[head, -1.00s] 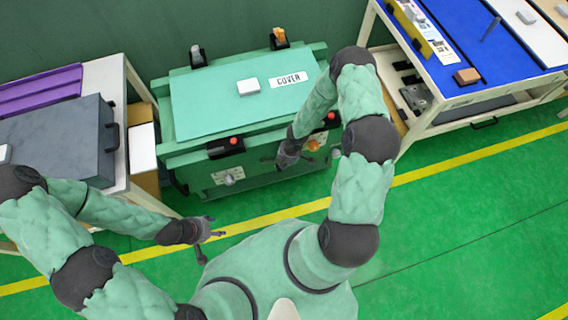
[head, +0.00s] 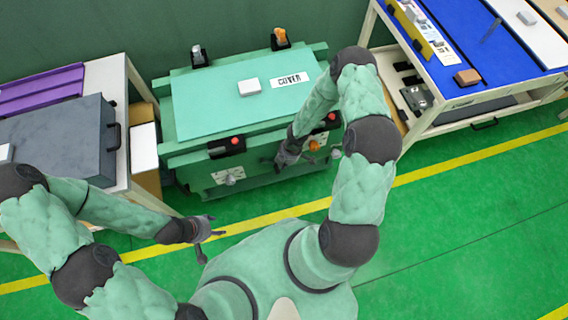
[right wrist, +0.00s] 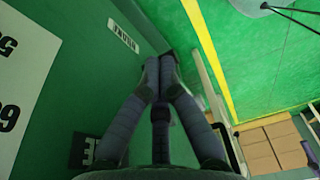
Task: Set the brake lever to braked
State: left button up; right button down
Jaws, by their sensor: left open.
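The green cabinet (head: 245,105) with its flat lid stands ahead in the head view. Its front face has a grey knob (head: 230,180) on a white plate at the left and an orange knob (head: 314,145) at the right. I cannot tell for certain which part is the brake lever. My right gripper (head: 285,160) is at the cabinet front, just left of the orange knob. In the right wrist view its fingertips (right wrist: 159,62) meet, with nothing visible between them. My left gripper (head: 217,229) is open and empty, above the floor near the yellow line.
Two red-button clips (head: 235,141) sit along the cabinet's front edge. A grey case (head: 60,140) lies on the left table. A workbench with a blue top (head: 475,50) stands at the right. The green floor (head: 460,220) in front is clear.

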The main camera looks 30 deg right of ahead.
jog(key=v, duration=1.2)
dwell(0.3)
dwell(0.5)
jog(key=s+a+f+m, duration=0.2)
jog(key=s+a+m, duration=0.3)
jog(key=a+m, duration=0.3)
jog(key=s+a+f+m+y, duration=0.1)
jog(key=s+a+f+m, duration=0.1)
jog(key=s+a+m, duration=0.4)
jog(key=shift+a+m+y, duration=0.3)
jog(key=shift+a+m, duration=1.45)
jog(key=shift+m, duration=0.05)
jog(key=shift+f, duration=0.1)
